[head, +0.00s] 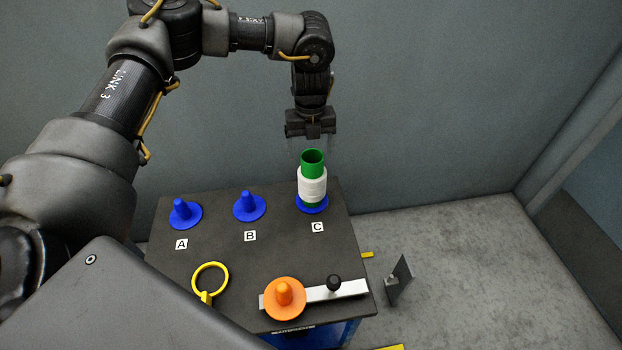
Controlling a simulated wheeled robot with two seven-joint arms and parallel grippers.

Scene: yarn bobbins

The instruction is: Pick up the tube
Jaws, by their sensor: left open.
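The green tube (313,170) with white yarn wound around its middle stands upright on the blue peg base (313,209) at label C. My left gripper (312,146) points down from above, just over or behind the tube's open top. It is open, with its faint fingers spread to either side. The tube still rests on its base, and I cannot tell whether the fingers touch it. My right gripper is not in view.
Empty blue pegs stand at A (183,212) and B (248,206) on the dark table (215,243). A grey wall is behind.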

